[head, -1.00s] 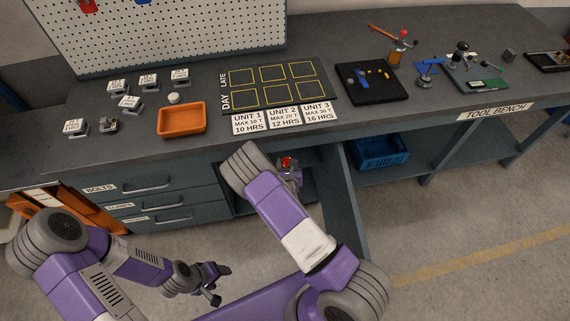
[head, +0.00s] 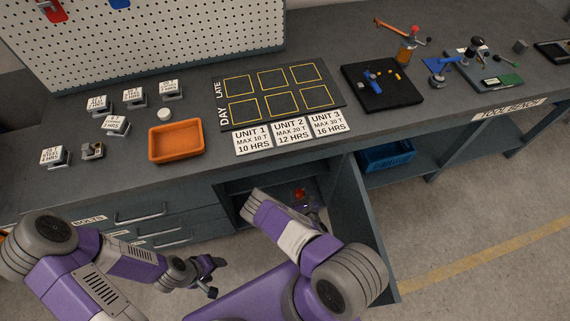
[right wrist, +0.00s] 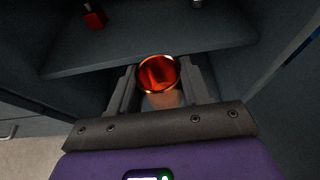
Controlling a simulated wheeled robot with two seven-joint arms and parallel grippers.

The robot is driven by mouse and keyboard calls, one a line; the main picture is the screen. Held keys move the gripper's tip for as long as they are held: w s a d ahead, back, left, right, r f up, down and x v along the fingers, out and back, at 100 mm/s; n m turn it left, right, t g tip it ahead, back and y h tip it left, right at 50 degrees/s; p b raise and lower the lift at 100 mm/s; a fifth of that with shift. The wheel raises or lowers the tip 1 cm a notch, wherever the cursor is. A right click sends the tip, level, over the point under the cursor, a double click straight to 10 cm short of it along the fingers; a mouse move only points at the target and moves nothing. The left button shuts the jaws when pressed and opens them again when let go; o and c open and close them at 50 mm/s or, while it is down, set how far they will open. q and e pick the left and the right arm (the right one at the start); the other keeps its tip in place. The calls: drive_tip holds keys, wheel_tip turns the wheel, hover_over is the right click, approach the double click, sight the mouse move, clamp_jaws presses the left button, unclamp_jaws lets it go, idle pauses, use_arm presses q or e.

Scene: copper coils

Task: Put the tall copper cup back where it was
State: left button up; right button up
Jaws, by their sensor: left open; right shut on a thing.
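The tall copper cup (right wrist: 160,97) is between the fingers of my right gripper (right wrist: 158,88) in the right wrist view, its round, shiny orange mouth facing the camera. My right gripper is shut on it. In the head view the cup shows only as a small red-orange spot (head: 299,192) beside my right gripper (head: 306,205), at the open compartment under the bench; my forearm hides part of this. The wrist view shows the cup in front of a grey shelf; I cannot tell whether it touches anything below. My left gripper (head: 208,275) is open and empty, low in front of the drawers.
A red object (right wrist: 93,17) and a small grey object (right wrist: 196,3) stand on the shelf (right wrist: 150,50). A divider panel (head: 362,225) bounds the compartment on the right, with a blue crate (head: 386,156) beyond. Drawers (head: 145,228) lie left. An orange tray (head: 176,142) sits on the bench.

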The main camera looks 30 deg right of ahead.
drive_tip(key=w+d+b, duration=0.1)
drive_tip(key=w, duration=0.4)
drive_tip(key=w+d+b, duration=0.1)
drive_tip(key=w+b, duration=0.1)
drive_tip(key=w, duration=0.3)
drive_tip(key=w+d+b, duration=0.1)
drive_tip(key=w, duration=0.4)
drive_tip(key=shift+w+d+b, duration=0.2)
drive_tip(key=shift+d+b, duration=0.15)
drive_tip(key=f+b, duration=0.3)
drive_tip(key=shift+w+f, duration=0.2)
drive_tip(key=shift+f, duration=0.1)
drive_tip(key=shift+r, duration=0.15)
drive_tip(key=o, duration=1.1)
drive_tip(key=shift+f, duration=0.2)
drive_tip(key=shift+c, duration=0.2)
